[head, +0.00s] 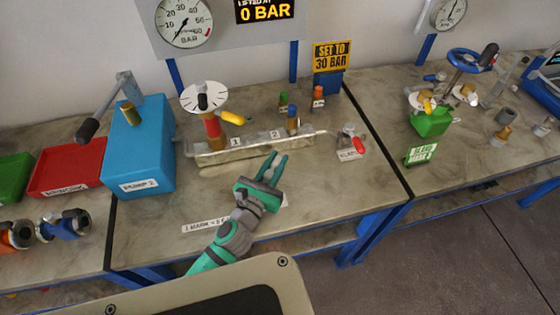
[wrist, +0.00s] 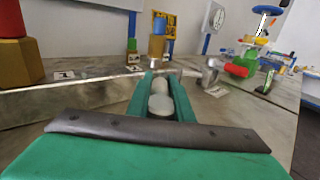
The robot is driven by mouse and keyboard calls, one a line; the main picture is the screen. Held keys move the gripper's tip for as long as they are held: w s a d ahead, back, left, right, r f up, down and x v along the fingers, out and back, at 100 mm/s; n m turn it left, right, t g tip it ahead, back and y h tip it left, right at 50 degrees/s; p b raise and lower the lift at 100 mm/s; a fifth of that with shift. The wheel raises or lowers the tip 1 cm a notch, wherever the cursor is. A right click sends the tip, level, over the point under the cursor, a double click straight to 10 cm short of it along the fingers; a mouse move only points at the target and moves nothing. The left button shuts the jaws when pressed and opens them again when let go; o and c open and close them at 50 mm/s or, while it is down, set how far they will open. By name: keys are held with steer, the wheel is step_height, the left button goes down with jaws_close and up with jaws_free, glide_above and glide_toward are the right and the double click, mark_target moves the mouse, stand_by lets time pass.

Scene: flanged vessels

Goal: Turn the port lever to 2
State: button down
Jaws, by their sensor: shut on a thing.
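A long metal block (head: 215,155) on the bench bears a label 1 (head: 236,141) at left and a label 2 (head: 275,134) at right. My gripper (head: 277,164) is low in front of the block near label 2. In the wrist view, its green fingers (wrist: 158,98) are shut on a pale grey rounded piece (wrist: 160,104), probably the port lever's end. The fingers hide its sides, and its pivot does not show clearly. Label 1 also shows left of the fingers in the wrist view (wrist: 64,75).
A yellow-handled valve (head: 233,118) stands above the block's left end. A red-handled valve (head: 357,145) is right of it. The blue PUMP 2 box (head: 148,165) stands at left. The front of the bench is mostly clear.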

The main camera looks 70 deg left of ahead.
mark_target(269, 176)
steer(key=shift+w+d+m+t+h, duration=0.2)
steer(key=shift+m+t+h, duration=0.5)
steer(key=shift+t+h, duration=0.1)
steer(key=shift+d+f, duration=0.1)
steer(key=c, duration=1.6)
jaws_free()
steer(key=shift+s+d, duration=0.1)
steer(key=shift+s, duration=0.15)
steer(key=v, duration=1)
steer(key=shift+s+d, duration=0.1)
